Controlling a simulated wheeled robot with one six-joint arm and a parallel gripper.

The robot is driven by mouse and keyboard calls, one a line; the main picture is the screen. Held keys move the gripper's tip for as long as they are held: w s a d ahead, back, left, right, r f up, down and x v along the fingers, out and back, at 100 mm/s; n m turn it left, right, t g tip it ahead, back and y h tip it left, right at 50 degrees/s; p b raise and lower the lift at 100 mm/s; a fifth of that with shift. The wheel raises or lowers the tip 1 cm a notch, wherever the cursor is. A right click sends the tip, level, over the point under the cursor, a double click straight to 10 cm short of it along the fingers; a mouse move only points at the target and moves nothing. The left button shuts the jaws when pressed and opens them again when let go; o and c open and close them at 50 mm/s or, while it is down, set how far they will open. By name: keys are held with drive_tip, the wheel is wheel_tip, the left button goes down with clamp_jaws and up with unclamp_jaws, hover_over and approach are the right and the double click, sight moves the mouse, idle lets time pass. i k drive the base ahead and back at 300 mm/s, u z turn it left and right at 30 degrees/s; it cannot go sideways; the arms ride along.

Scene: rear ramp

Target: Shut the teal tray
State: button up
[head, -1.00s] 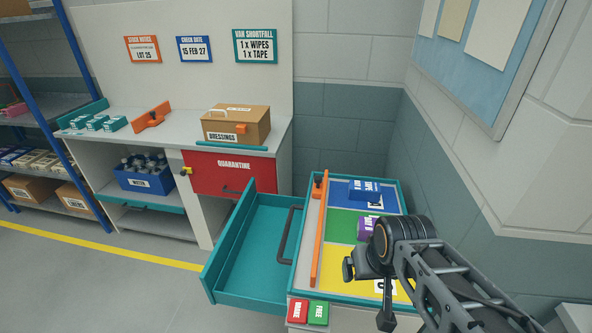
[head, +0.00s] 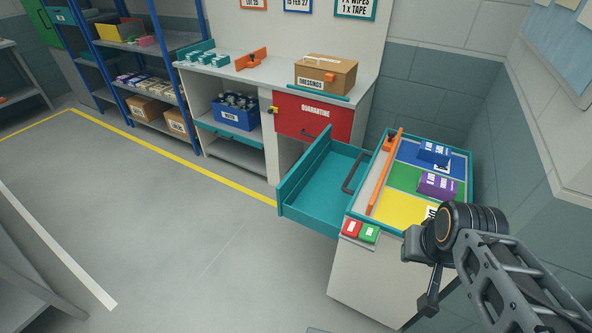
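The teal tray (head: 318,200) stands pulled out from the left side of the white cabinet (head: 375,280). It is open, and its visible floor is empty. A dark handle (head: 354,170) shows at the tray's right end, beside the cabinet top. My gripper (head: 428,300) hangs in front of the cabinet's right part, to the right of the tray and apart from it in the picture. Its fingers are seen edge-on, so their opening is unclear. I see nothing held in it.
A red quarantine drawer (head: 312,117) is behind the tray. Open floor (head: 190,230) lies to the left.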

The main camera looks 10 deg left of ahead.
sight(311, 195)
drive_tip(key=u, duration=2.05)
drive_tip(key=i, duration=1.9)
drive_tip(key=z, duration=2.6)
drive_tip(key=k, duration=0.6)
drive_tip(key=u, duration=0.8)
drive_tip(key=i, duration=0.6)
drive_tip(key=u, duration=0.55)
drive_tip(key=i, duration=0.5)
drive_tip(key=z, duration=0.1)
